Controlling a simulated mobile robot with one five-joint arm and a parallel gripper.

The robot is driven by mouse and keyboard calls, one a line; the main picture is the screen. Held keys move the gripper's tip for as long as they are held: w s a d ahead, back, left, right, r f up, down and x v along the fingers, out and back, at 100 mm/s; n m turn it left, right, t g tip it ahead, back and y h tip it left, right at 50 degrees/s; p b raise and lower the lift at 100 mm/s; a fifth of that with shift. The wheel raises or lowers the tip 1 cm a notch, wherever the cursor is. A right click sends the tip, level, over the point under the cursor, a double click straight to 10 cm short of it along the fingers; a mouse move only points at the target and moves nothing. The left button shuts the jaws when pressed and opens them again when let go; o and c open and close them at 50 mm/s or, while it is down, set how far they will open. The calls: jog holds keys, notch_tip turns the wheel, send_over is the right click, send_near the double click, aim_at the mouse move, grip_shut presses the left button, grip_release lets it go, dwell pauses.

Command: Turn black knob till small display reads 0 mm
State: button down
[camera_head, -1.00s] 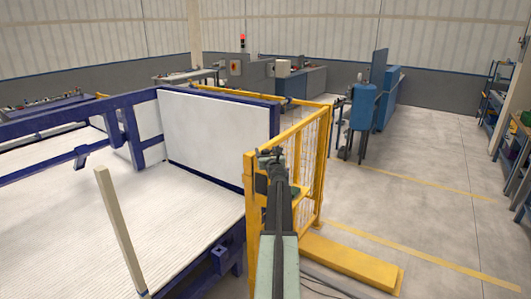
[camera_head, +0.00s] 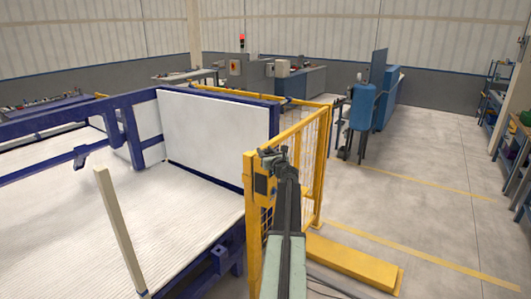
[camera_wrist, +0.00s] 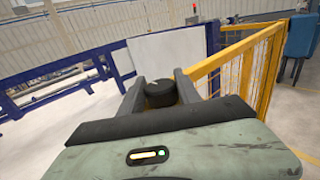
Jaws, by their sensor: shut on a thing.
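A black round knob (camera_wrist: 160,95) shows in the wrist view between the two dark fingers of my gripper (camera_wrist: 161,88). The fingers are shut on its sides. In the head view my gripper (camera_head: 272,157) is at the near end of the yellow guard fence, with the arm reaching up from the bottom. The knob cannot be made out there. A small dark box (camera_head: 261,185) with a dull yellow face is on the fence post just below my gripper; I cannot tell whether it is the small display. No reading is legible in either view.
The yellow fence (camera_head: 308,170) stands close beside my arm. A blue-framed machine with a white ribbed bed (camera_head: 65,240) and white panel (camera_head: 215,135) fills the left. A yellow floor beam (camera_head: 350,262) lies to the right. Open floor (camera_head: 420,190) spreads beyond it.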

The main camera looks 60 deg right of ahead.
aim_at(269, 152)
jog(key=n+t+y, duration=0.1)
jog(key=n+y, duration=0.1)
jog(key=y, duration=0.1)
jog(key=n+t+y, duration=0.1)
jog(key=n+y, duration=0.1)
jog(key=y, duration=0.1)
jog(key=shift+d+t, duration=0.2)
jog(key=shift+t, duration=0.2)
jog(key=shift+a+n+y, duration=0.15)
jog(key=shift+n+y, duration=0.65)
jog(key=shift+y, duration=0.6)
jog(key=c, duration=0.9)
grip_release()
jog(key=shift+o, duration=0.2)
jog(key=s, duration=0.5)
jog(key=s+a, duration=0.1)
jog(key=s, duration=0.2)
jog(key=shift+w+d, duration=0.1)
